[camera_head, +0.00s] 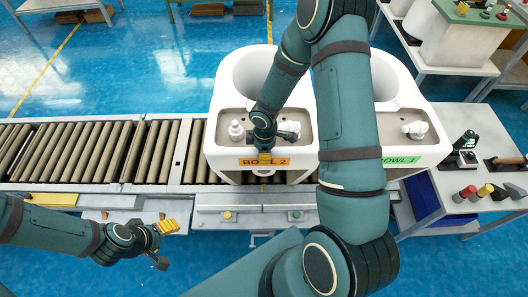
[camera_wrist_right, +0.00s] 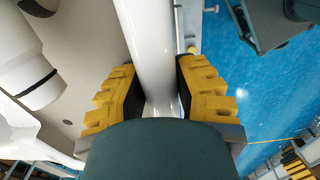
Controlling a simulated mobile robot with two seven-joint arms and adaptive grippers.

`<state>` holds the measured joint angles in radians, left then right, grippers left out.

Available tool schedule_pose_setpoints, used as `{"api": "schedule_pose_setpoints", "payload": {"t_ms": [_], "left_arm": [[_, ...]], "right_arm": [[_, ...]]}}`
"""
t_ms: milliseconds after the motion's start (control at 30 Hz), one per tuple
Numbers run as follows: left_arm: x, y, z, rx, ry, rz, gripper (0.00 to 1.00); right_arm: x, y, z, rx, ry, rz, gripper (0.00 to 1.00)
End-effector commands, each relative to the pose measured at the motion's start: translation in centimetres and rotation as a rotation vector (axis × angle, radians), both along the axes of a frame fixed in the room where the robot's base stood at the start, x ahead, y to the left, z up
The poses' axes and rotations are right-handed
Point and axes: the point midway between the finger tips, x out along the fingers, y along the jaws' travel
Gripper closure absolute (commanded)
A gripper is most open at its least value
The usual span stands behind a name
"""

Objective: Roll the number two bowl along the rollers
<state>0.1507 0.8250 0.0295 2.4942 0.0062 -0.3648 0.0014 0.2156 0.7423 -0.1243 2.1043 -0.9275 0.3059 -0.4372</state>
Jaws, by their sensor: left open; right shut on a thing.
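The number two bowl (camera_head: 225,103) is white, with an orange BOWL 2 label (camera_head: 264,162) on its front. It sits on the rollers (camera_head: 95,152) near the middle of the head view. My right gripper (camera_head: 265,155) reaches down to its front edge, just above the label. In the right wrist view my right gripper (camera_wrist_right: 157,72) has its yellow fingers on both sides of the white rim (camera_wrist_right: 148,35), shut on it. My left gripper (camera_head: 165,244) is open and empty, in front of the conveyor and left of the bowl.
A second white bowl (camera_head: 428,148) with a green BOWL 1 label stands right beside it, partly hidden by my right arm. The rollers to the left are clear. A side table (camera_head: 465,190) with buttons and a small display stands at the right.

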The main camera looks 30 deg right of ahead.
Motion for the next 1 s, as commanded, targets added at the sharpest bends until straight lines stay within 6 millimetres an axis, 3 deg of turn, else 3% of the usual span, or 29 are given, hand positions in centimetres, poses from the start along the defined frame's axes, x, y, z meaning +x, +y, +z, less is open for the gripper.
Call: {"api": "schedule_pose_setpoints", "payload": {"t_ms": [200,433,467,533,867,1000], "left_arm": [[0.0,0.0,-0.2,0.000,0.000,0.000,0.38],[0.0,0.0,-0.2,0.000,0.000,0.000,0.38],[0.0,0.0,-0.2,0.000,0.000,0.000,0.38],[0.0,0.0,-0.2,0.000,0.000,0.000,0.38],[0.0,0.0,-0.2,0.001,0.000,0.000,0.38],[0.0,0.0,-0.2,0.000,0.000,0.000,0.38]], "right_arm": [[-1.9,-2.9,-0.2,-0.008,0.012,-0.009,1.00],[-1.8,-2.8,-0.1,-0.005,0.009,-0.004,1.00],[-1.8,-2.7,-0.1,-0.004,0.008,-0.004,0.65],[-1.8,-2.7,-0.1,-0.004,0.007,-0.003,0.40],[-1.7,-2.7,0.0,-0.004,0.006,-0.004,0.38],[-1.6,-2.7,1.0,-0.004,0.003,-0.003,0.38]]}}
